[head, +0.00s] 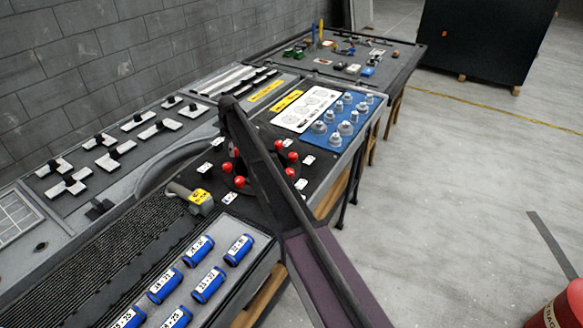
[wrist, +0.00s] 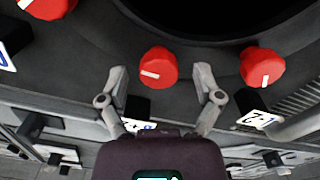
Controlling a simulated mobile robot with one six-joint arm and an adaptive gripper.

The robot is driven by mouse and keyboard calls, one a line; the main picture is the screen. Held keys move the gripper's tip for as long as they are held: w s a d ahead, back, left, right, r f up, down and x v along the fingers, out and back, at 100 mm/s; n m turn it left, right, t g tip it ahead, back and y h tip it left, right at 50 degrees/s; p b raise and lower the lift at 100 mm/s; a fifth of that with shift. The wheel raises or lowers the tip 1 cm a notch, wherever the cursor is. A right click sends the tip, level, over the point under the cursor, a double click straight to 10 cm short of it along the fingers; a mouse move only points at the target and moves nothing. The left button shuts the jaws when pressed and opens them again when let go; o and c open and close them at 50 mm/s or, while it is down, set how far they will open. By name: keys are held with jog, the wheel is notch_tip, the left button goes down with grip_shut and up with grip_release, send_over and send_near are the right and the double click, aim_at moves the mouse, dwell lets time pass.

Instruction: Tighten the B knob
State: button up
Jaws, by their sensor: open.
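Several red knobs sit in a ring on a dark round panel; in the head view one red knob (head: 226,168) shows at its left side. In the wrist view a middle red knob (wrist: 158,65) has a short, nearly level white mark. My gripper (wrist: 160,77) is open, with one finger on either side of this knob; I cannot tell whether they touch it. The label (wrist: 139,127) below it is mostly hidden by my gripper, so I cannot read whether this is the B knob. In the head view my arm hides part of the ring and the gripper.
In the wrist view another red knob (wrist: 262,67) is at right, its mark nearly upright, and one (wrist: 47,7) is at upper left. In the head view a yellow-and-grey tool (head: 197,199) and several blue cylinders (head: 208,284) lie nearer on the bench.

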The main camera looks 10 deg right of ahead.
aim_at(235, 149)
jog(key=n, duration=0.4)
jog(key=shift+r+p, duration=0.35)
notch_tip(235, 149, up, 13)
jog(key=p, duration=1.3)
jog(key=s+d+f+m+b, duration=0.2)
jog(key=s+d+m, duration=0.3)
jog(key=s+d, duration=0.4)
jog(key=s+d+f+m+b, duration=0.3)
jog(key=s+d+m, duration=0.3)
jog(key=s+d, duration=0.4)
jog(key=s, duration=0.4)
jog(key=shift+s+d, duration=0.25)
jog(key=shift+s, duration=0.05)
jog(key=shift+f, duration=0.1)
jog(key=s+d+m, duration=0.4)
jog(key=s, duration=0.5)
jog(key=s+d+m, duration=0.4)
jog(key=s, duration=0.5)
dwell(0.9)
